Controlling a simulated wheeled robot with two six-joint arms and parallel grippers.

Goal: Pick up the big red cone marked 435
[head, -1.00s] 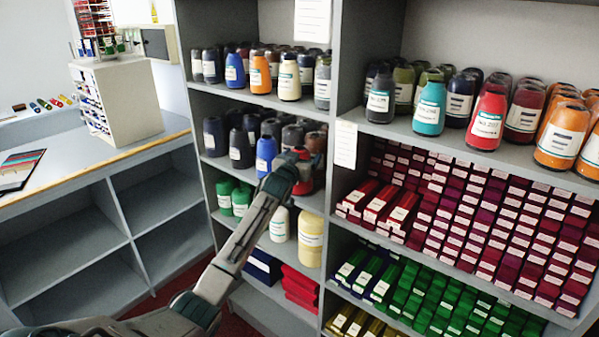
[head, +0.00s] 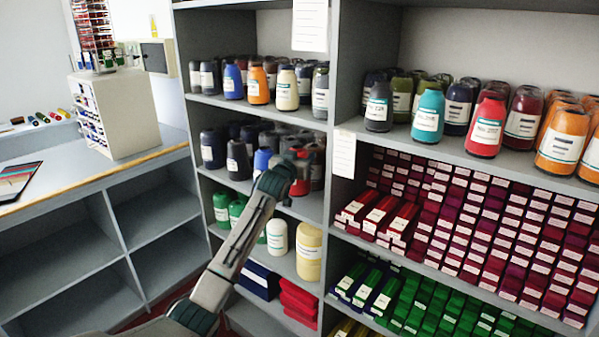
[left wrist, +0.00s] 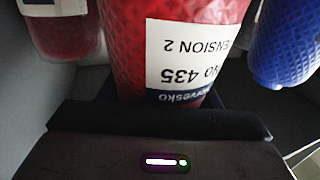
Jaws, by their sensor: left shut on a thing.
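The big red cone marked 435 (left wrist: 125,60) fills the middle of the left wrist view, its white label upside down there. In the head view the red cone (head: 300,187) shows only in part behind my left gripper (head: 296,165), on the middle shelf of the left bay. My left gripper (left wrist: 160,118) is shut on the red cone. My own gripper and arm hide much of the cone in the head view. I cannot tell whether the cone is still touching the shelf. My right gripper is in neither view.
A blue cone (head: 261,162) stands close to the left of the gripper, and dark cones (head: 238,160) stand further left. Another red cone (left wrist: 62,35) is beside the held one. A shelf upright (head: 334,120) is close on the right. The counter (head: 90,180) has free room.

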